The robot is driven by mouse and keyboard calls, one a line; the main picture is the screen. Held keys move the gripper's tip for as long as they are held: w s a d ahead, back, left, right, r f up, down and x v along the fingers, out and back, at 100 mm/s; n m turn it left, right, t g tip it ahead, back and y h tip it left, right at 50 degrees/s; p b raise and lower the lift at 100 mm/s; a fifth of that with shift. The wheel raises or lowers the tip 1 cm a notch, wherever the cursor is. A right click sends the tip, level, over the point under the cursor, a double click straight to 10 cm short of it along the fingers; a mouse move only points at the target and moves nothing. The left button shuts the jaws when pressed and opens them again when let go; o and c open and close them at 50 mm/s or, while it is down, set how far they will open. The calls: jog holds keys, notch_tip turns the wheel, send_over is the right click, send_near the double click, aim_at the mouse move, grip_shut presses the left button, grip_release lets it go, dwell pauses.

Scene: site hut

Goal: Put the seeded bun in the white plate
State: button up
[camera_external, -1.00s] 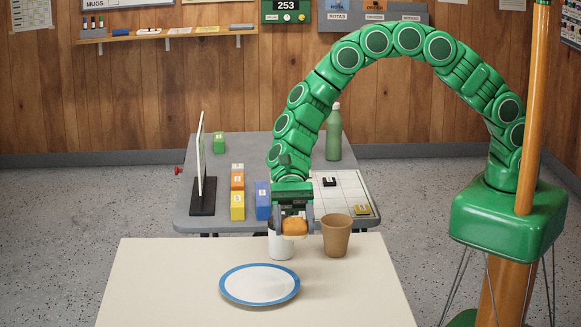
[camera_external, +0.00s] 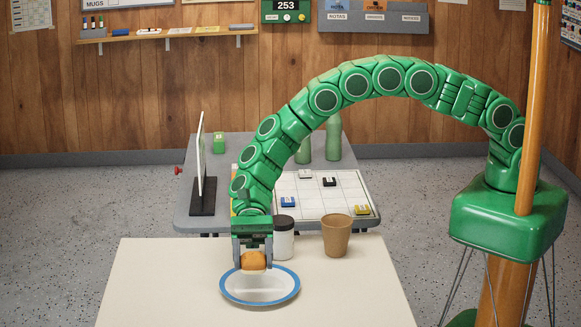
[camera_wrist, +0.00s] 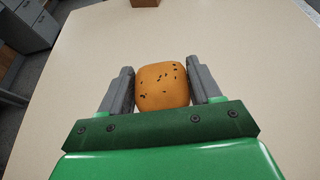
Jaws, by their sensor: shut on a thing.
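The seeded bun (camera_external: 253,261) is golden brown and is held between the two fingers of my gripper (camera_external: 252,258). In the wrist view the bun (camera_wrist: 162,86) shows dark seeds on its top, with a grey finger of my gripper (camera_wrist: 162,90) on each side. The white plate (camera_external: 260,296) with a blue rim lies on the cream table. The bun shows over the plate's far part in the external view; its exact height above the plate is hard to tell. The plate does not show in the wrist view.
A white jar with a dark lid (camera_external: 283,238) and a brown cup (camera_external: 336,236) stand behind the plate on the cream table (camera_external: 160,290). A grey table (camera_external: 190,222) behind holds a board, blocks and green bottles. The front table is clear left and right of the plate.

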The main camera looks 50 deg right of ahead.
aim_at(245, 269)
jog(key=shift+w+a+f, duration=0.3)
jog(key=shift+a+f, duration=0.3)
jog(key=shift+f, duration=0.15)
jog(key=shift+w+a+f, duration=0.1)
jog(key=shift+a+f, duration=0.2)
jog(key=shift+f, duration=1.65)
jog(key=shift+f, duration=0.45)
jog(key=o, duration=1.1)
jog(key=shift+c, duration=0.2)
